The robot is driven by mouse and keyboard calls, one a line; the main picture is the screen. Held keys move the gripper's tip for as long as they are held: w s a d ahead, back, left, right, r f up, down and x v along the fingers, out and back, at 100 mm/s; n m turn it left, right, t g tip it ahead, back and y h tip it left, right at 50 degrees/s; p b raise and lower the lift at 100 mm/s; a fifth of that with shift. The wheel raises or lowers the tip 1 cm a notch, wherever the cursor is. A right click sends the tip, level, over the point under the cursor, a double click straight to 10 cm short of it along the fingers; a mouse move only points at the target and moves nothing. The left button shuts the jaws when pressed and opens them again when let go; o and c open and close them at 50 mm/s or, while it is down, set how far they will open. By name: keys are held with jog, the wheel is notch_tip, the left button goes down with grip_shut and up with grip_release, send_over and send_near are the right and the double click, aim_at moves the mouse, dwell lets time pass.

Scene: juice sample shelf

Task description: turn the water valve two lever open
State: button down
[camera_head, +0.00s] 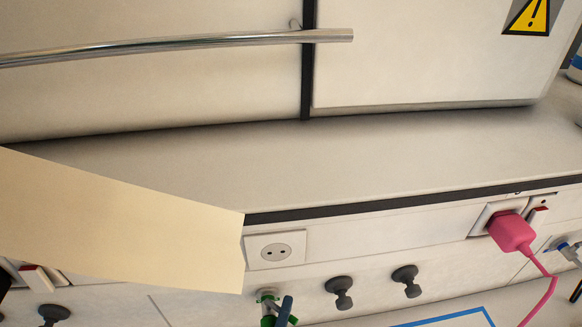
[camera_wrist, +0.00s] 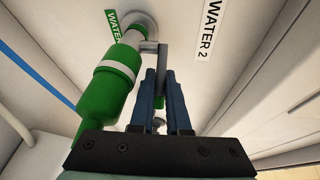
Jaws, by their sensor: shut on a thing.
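In the wrist view, the water valve two (camera_wrist: 112,85) is a green fitting with a white band, mounted on a pale panel beside a white "WATER 2" label (camera_wrist: 210,28). Its grey lever (camera_wrist: 149,47) reaches over to my gripper (camera_wrist: 161,75). The two blue fingers are close together and shut on the lever, whose gripped part is mostly hidden between them. In the head view, a green and white valve (camera_head: 267,307) shows at the bottom edge, with a blue finger just right of it.
A socket (camera_head: 275,251) sits above the valve, with two dark knobs (camera_head: 340,290) (camera_head: 405,279) to its right. A pink plug (camera_head: 513,233) and cord stand out farther right. A cream panel (camera_head: 120,220) covers the lower left. The shelf top (camera_head: 330,160) is bare.

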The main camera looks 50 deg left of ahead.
dwell(0.5)
jog(key=c, duration=1.2)
grip_release()
jog(key=shift+o, duration=0.2)
